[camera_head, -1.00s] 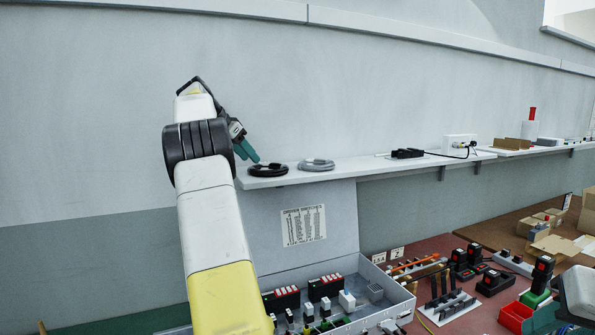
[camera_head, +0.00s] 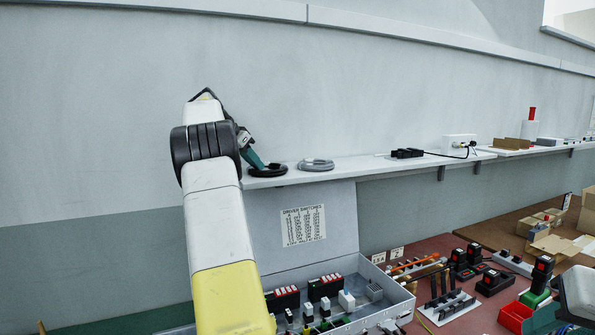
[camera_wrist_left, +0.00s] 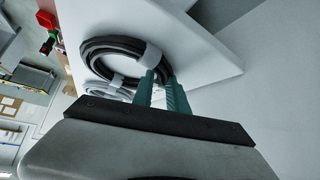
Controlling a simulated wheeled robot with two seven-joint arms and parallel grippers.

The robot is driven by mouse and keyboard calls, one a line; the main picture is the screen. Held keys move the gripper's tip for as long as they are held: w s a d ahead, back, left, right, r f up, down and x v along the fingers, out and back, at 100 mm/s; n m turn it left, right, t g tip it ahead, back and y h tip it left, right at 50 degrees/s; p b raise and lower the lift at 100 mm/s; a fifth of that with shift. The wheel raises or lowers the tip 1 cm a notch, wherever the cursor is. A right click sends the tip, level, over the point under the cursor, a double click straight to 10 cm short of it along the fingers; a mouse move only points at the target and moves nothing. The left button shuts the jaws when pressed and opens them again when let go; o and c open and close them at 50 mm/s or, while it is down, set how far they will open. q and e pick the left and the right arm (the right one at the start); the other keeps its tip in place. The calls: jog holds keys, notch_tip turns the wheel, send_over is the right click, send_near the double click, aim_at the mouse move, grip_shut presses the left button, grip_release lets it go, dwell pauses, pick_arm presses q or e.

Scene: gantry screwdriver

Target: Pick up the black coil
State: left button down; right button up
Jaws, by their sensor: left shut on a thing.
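The black coil (camera_head: 273,171) lies at the left end of the wall shelf (camera_head: 350,168). In the left wrist view the black coil (camera_wrist_left: 88,58) is a ring of dark cable with a pale band around one side. My left gripper (camera_head: 258,164) reaches down to it from the left. Its teal fingers (camera_wrist_left: 160,80) are shut on the coil's near side, by the band. The coil appears still at shelf level. At the lower right edge, part of my right arm shows with a green finger-like part (camera_head: 545,320), cut off by the frame.
A grey coil (camera_head: 316,165) lies on the shelf just right of the black one. Farther right are black connectors (camera_head: 407,153) and a white box (camera_head: 459,143). Below stands an open grey case (camera_head: 345,240) with switches. The wall is close behind the shelf.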

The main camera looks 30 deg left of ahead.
pick_arm(q)
jog(key=shift+r, duration=0.2)
jog(key=shift+r, duration=1.55)
jog(key=shift+s+d+r, duration=0.1)
jog(key=shift+d, duration=0.1)
jog(key=s+d, duration=0.2)
jog(key=d, duration=0.5)
jog(key=s+d+r, duration=0.1)
jog(key=s+d, duration=0.2)
jog(key=d, duration=0.4)
jog(key=shift+s+d+r, duration=0.2)
jog(key=shift+s+d, duration=0.05)
jog(key=shift+d, duration=0.05)
